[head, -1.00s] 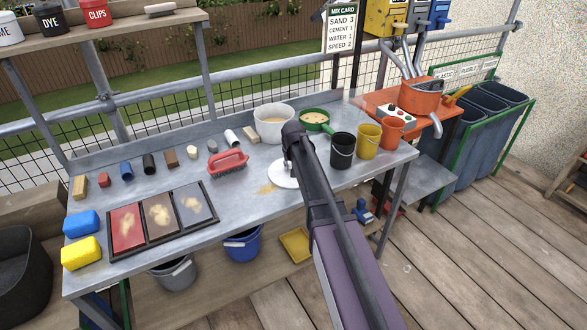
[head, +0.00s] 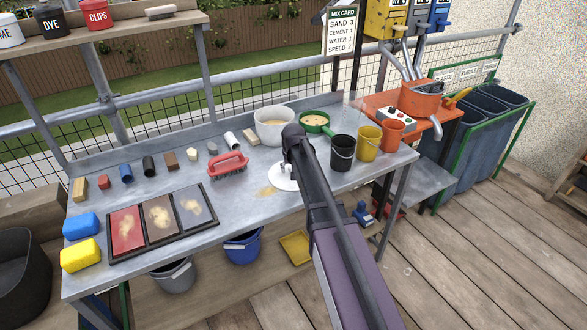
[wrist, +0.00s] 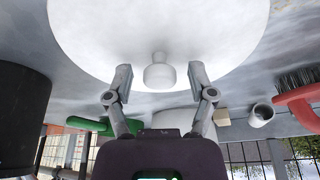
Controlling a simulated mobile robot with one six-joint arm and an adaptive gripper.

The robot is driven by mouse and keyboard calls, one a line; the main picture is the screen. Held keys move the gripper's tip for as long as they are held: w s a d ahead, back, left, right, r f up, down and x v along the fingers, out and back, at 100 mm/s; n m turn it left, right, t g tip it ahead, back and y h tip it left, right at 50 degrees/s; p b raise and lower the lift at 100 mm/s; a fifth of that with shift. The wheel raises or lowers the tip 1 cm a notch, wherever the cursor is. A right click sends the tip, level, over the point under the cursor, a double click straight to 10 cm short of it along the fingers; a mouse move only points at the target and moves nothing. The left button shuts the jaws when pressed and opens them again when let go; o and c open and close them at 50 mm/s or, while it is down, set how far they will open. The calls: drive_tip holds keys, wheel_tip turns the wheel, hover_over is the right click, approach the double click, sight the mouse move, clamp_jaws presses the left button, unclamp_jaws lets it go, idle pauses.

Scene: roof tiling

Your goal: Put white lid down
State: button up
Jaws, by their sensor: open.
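The white lid (head: 281,181) appears to lie flat on the grey metal bench (head: 240,208), partly hidden behind my arm in the head view. In the wrist view the lid (wrist: 100,35) fills the top of the picture, with its round white knob (wrist: 159,77) toward me. My gripper (wrist: 159,73) is open. Its two fingers stand on either side of the knob, with a visible gap on each side. In the head view my arm hides most of the gripper.
A white pot (head: 273,126) and a green pan (head: 315,123) stand behind the lid. Black (head: 342,152), yellow (head: 367,142) and orange (head: 391,134) buckets stand to its right. A red brush (head: 228,166) lies to its left. Bench room in front is clear.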

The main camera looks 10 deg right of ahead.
drive_tip(key=shift+r, duration=0.15)
drive_tip(key=p+v, duration=1.1)
drive_tip(key=v, duration=0.1)
drive_tip(key=shift+p, duration=0.35)
drive_tip(key=shift+s, duration=0.15)
idle(0.6)
drive_tip(key=s+n+g, duration=0.1)
drive_tip(key=s+g, duration=0.2)
drive_tip(key=s, duration=2.2)
drive_tip(key=shift+s+d+f, duration=0.25)
drive_tip(key=shift+d+f, duration=0.1)
drive_tip(key=shift+f, duration=0.1)
